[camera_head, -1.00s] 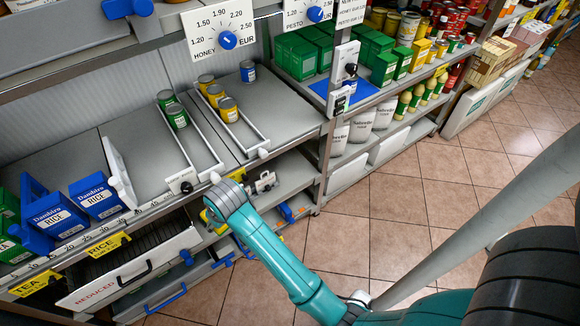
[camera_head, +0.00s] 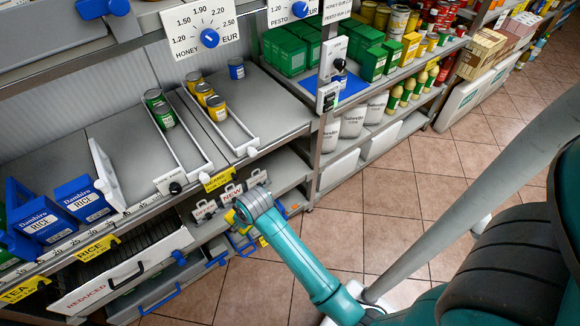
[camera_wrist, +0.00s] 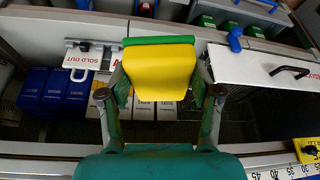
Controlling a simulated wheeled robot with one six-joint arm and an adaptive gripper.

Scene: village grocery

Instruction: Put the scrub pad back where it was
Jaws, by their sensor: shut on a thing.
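The scrub pad (camera_wrist: 158,72), a yellow block with a green layer along its far edge, is held between the fingers of my gripper (camera_wrist: 160,92) in the wrist view. The gripper is shut on it, and the pad hangs above a lower shelf. In the head view my gripper (camera_head: 238,214) is at the front of the lower shelf, mostly hidden by my own arm. Only a small bit of yellow shows beside it there. Where the pad was before cannot be told from these frames.
A white "SOLD OUT" plate (camera_wrist: 88,56) lies left of the pad, above blue boxes (camera_wrist: 67,88). A white panel with a black handle (camera_wrist: 265,70) is to the right. A "REDUCED" drawer (camera_head: 120,272) sticks out under the shelf. The floor (camera_head: 380,200) is clear.

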